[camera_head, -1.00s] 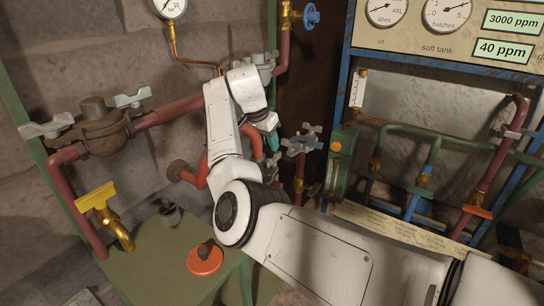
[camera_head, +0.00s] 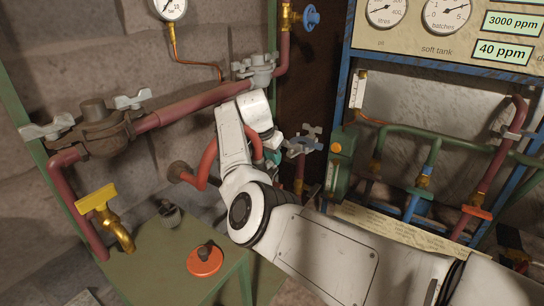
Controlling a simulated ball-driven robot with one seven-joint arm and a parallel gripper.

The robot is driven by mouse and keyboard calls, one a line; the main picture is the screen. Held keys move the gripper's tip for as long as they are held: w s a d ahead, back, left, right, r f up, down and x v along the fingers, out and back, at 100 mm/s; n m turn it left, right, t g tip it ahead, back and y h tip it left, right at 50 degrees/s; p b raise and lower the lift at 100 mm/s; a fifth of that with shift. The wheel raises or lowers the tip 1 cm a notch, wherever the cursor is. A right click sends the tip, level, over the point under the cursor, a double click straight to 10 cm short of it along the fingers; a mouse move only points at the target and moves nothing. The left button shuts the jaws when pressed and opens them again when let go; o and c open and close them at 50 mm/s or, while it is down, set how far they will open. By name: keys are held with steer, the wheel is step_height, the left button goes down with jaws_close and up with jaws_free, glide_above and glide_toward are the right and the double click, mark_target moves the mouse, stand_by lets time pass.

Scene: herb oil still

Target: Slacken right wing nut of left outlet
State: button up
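A dark clamped fitting (camera_head: 101,132) sits on the red pipe at the left. It carries a grey wing nut at its left (camera_head: 46,128) and another at its right (camera_head: 133,100). A second, grey fitting with wing nuts (camera_head: 255,68) sits higher on the pipe, right of centre. A third winged fitting (camera_head: 304,140) is right of my wrist, partly hidden by my arm. The frames do not label which is the left outlet. My gripper is mostly hidden behind my wrist, below the grey fitting; its fingers cannot be made out. No contact with a wing nut shows.
A gauge (camera_head: 169,8) on a thin copper tube is above the pipe. A yellow-handled tap (camera_head: 97,197) stands at the left. A green table (camera_head: 150,270) bears an orange-red disc (camera_head: 205,261). A blue frame with a green pipe (camera_head: 460,148) fills the right side.

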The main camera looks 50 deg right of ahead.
jaws_close()
steer(key=shift+p, duration=0.3)
steer(key=n+p, duration=0.1)
steer(key=p, duration=0.1)
steer(key=n+t+p, duration=0.1)
steer(key=n+p, duration=0.1)
steer(key=shift+s+r+n, duration=0.2)
steer(key=shift+n, duration=0.1)
steer(key=n+t+p, duration=0.1)
steer(key=n+p, duration=0.1)
steer(key=n+t+y+p, duration=0.1)
steer(key=n+p, duration=0.2)
steer(key=shift+s+d+f+p, duration=0.1)
steer(key=shift+s+p, duration=0.05)
steer(key=shift+p, duration=0.2)
steer(key=n+y+p, duration=0.1)
steer(key=n, duration=0.1)
steer(key=n+t+p, duration=0.1)
steer(key=n, duration=0.2)
steer(key=shift+d+f+y, duration=0.1)
steer(key=shift+f+y, duration=0.05)
steer(key=shift+y, duration=0.25)
steer(key=n+y, duration=0.1)
steer(key=n, duration=0.3)
steer(key=shift+f+n+y, duration=0.1)
steer(key=shift+n+y, duration=0.2)
steer(key=shift+y, duration=0.1)
steer(key=shift+o, duration=1.8)
jaws_free()
steer(key=shift+d, duration=0.1)
